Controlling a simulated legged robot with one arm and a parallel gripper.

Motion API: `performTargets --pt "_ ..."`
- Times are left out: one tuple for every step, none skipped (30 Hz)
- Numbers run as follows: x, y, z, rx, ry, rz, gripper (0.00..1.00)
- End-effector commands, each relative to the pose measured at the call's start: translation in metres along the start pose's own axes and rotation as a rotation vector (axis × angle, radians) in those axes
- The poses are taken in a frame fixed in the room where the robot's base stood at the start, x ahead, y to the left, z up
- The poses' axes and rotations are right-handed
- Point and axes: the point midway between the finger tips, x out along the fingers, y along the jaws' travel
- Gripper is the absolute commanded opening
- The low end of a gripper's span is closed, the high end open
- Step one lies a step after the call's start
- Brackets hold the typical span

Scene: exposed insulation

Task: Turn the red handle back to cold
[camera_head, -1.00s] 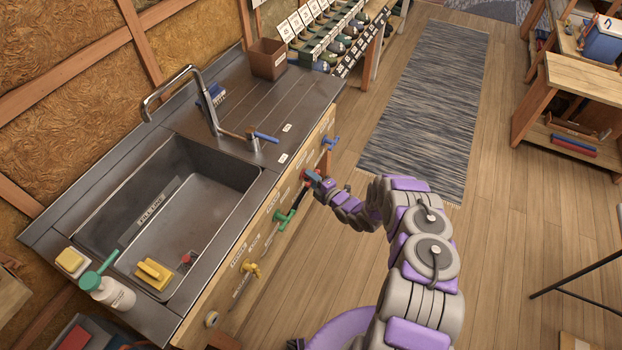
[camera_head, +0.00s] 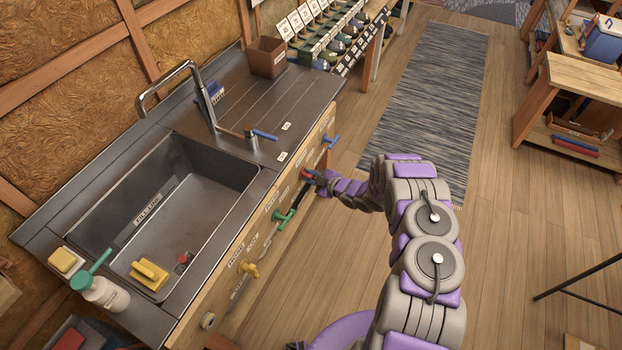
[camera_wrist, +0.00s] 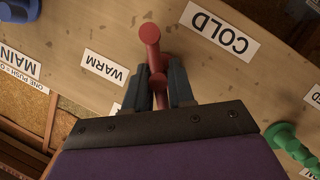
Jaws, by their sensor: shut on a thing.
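The red handle (camera_wrist: 150,36) is on the wooden front panel, and my gripper (camera_wrist: 158,82) is shut on it in the wrist view. One rounded end of the handle sticks out past the fingertips, between the WARM label (camera_wrist: 104,66) and the COLD label (camera_wrist: 219,32). The part nearer my palm is partly hidden by the fingers. In the head view the red handle (camera_head: 304,175) is a small patch at my gripper (camera_head: 316,178), on the counter's front between the green and blue handles. Its exact angle is too small to read there.
A green handle (camera_head: 283,216) and a yellow tap (camera_head: 250,267) are on the same panel to the left, and a blue handle (camera_head: 331,141) is to the right. The sink (camera_head: 215,168) is above the panel. The wooden floor (camera_head: 500,240) beside my arm is clear.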

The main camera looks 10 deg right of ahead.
Motion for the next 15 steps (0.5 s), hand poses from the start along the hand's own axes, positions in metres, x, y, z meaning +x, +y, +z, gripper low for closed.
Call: performTargets --pt "0.0001 -0.0015 0.0027 0.04 -0.004 -0.02 0.0" --pt "0.0001 -0.0015 0.0028 0.065 -0.004 -0.031 0.0" --pt "0.0002 -0.0011 0.0029 0.101 -0.004 -0.045 0.0" --pt "0.0003 -0.0011 0.0028 0.126 -0.004 -0.056 0.0" --pt "0.0004 -0.0007 0.0028 0.152 -0.003 -0.066 0.0" --pt "0.0005 -0.0002 0.0029 0.186 -0.002 -0.079 0.0" --pt "0.0006 0.0 0.0028 0.212 -0.001 -0.09 0.0" --pt "0.0006 0.0003 0.0029 0.236 -0.001 -0.099 0.0" --pt "0.0007 0.0005 0.003 0.27 -0.001 -0.113 0.0" --pt "0.0007 0.0003 0.003 0.293 -0.001 -0.123 0.0" --pt "0.0007 0.0003 0.0032 0.317 -0.002 -0.133 0.0" --pt "0.0007 0.0002 0.0034 0.348 -0.002 -0.145 0.0" --pt "0.0006 -0.0001 0.0034 0.369 -0.002 -0.155 0.0" --pt "0.0007 -0.0001 0.0035 0.391 -0.002 -0.163 0.0" --pt "0.0007 -0.0001 0.0035 0.418 -0.002 -0.174 0.0"
